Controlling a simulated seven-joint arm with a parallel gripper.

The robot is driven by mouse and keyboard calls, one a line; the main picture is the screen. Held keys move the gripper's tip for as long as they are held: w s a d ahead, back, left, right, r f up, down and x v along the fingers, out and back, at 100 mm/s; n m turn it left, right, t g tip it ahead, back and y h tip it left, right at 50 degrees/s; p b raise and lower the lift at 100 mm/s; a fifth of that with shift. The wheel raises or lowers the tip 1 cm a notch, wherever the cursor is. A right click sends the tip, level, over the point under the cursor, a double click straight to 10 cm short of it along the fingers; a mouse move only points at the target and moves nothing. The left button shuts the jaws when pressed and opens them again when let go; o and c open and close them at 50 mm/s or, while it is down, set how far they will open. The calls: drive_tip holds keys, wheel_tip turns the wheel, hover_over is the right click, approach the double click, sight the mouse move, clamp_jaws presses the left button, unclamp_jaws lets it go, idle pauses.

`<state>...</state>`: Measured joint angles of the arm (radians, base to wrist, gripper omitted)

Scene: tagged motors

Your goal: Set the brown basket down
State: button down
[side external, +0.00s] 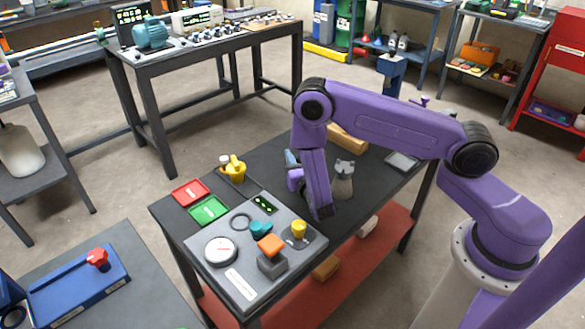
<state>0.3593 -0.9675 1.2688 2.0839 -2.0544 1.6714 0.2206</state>
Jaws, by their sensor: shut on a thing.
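My gripper (320,211) is at the lower end of the purple forearm, which hangs down over the dark worktable (286,150). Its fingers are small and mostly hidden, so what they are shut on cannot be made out. I cannot clearly pick out a brown basket. A tan, box-like thing (347,139) lies behind the arm, partly covered by it and apart from the gripper. A yellow object (233,168) stands in or on a small dark brownish base towards the table's left side.
Red (190,192) and green (209,211) trays lie left. A grey board (240,252) with a dial and colored parts fills the near end. A small grey tray (402,161) lies at the far right.

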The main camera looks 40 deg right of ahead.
drive_tip(key=shift+w+f, duration=0.55)
drive_tip(key=shift+f, duration=0.15)
drive_tip(key=shift+w+f, duration=0.1)
drive_tip(key=shift+f, duration=1.5)
drive_tip(key=c, duration=0.9)
unclamp_jaws()
drive_tip(key=shift+f, duration=0.1)
